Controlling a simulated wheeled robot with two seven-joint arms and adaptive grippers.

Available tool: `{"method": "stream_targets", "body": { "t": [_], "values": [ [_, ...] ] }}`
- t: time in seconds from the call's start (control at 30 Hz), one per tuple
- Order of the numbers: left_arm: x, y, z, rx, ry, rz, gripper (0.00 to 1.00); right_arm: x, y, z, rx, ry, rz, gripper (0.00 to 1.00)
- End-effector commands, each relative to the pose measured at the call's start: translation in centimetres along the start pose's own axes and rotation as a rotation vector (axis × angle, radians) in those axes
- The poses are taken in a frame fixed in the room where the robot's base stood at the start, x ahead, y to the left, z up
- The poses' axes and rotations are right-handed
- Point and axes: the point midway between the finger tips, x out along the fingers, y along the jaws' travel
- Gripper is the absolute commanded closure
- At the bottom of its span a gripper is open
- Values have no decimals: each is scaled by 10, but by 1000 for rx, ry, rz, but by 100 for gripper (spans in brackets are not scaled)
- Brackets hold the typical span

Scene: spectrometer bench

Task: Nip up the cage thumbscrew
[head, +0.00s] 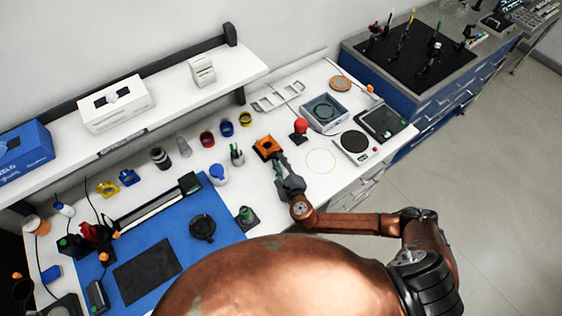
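My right gripper (280,163) reaches in from the right over the white bench, its fingertips right at the near side of an orange block with a dark opening (265,146). This block may be the cage, but I cannot be sure. I cannot make out a thumbscrew on it; it is too small or hidden by the gripper. Whether the fingers touch the block, and whether they are open or shut, cannot be told from here. My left gripper is not in view.
A raised shelf (170,95) runs behind. A thin yellow ring (320,161) lies right of the gripper.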

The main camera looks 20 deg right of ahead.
Motion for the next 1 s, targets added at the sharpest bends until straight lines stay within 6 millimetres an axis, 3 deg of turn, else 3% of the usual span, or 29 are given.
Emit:
{"method": "stream_targets", "body": {
  "t": [0.17,0.43,0.6,0.63,0.67,1.0],
  "values": [
    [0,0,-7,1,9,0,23,0,0,0,1,1,-1,81],
    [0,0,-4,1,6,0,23,-1,-1,-1,1,2,-2,99],
    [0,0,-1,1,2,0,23,-1,-1,-1,1,2,-2,100],
    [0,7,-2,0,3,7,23,-1,-7,-9,-2,5,-4,100],
    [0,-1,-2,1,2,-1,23,-1,-4,-6,0,3,-3,100],
    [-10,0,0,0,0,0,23,-1,-5,-2,68,6,23,100]
  ]
}}
